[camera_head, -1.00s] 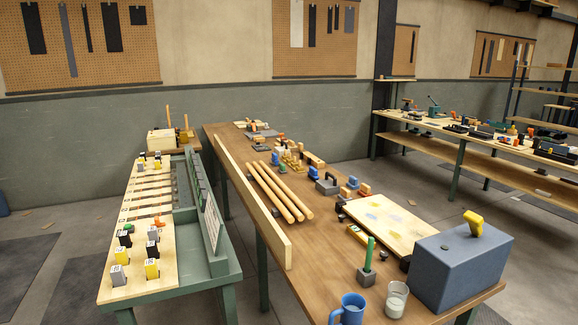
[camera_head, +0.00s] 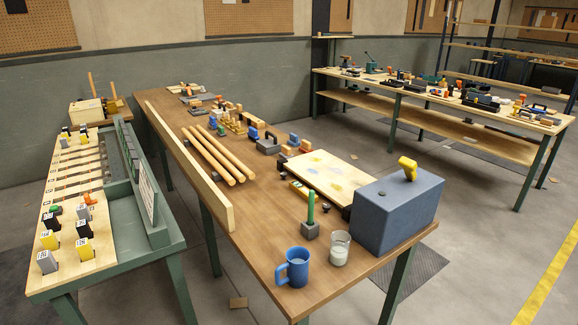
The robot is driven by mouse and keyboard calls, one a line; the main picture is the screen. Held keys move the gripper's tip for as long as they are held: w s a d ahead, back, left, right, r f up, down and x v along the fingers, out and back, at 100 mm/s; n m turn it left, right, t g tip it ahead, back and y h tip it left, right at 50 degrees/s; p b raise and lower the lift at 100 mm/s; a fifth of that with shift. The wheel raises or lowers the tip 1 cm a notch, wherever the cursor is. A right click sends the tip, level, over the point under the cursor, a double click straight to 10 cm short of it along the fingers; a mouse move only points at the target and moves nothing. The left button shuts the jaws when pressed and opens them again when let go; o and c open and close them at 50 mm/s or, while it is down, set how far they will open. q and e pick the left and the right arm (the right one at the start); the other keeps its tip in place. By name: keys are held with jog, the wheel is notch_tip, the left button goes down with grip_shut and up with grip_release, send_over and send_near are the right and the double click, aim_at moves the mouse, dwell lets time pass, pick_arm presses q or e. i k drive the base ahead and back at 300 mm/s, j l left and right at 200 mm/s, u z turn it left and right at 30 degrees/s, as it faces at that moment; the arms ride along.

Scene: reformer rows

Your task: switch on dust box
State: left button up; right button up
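The dust box is most likely the blue-grey box (camera_head: 394,215) at the near right end of the brown workbench (camera_head: 245,243). A yellow lever or switch (camera_head: 408,167) stands up from its top, tilted. A small dark round part (camera_head: 381,194) also sits on its top.
A blue mug (camera_head: 293,268), a glass (camera_head: 339,248) and a green stick in a grey block (camera_head: 310,215) stand left of the box. A board with blocks (camera_head: 75,262) is on the green bench. Floor is open at the right.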

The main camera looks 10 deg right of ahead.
aim_at(409, 166)
jog(key=i+l+z, duration=0.1)
jog(key=i+l, duration=0.25)
jog(key=i+l+z, duration=0.1)
jog(key=i+l, duration=0.2)
jog(key=i, duration=0.15)
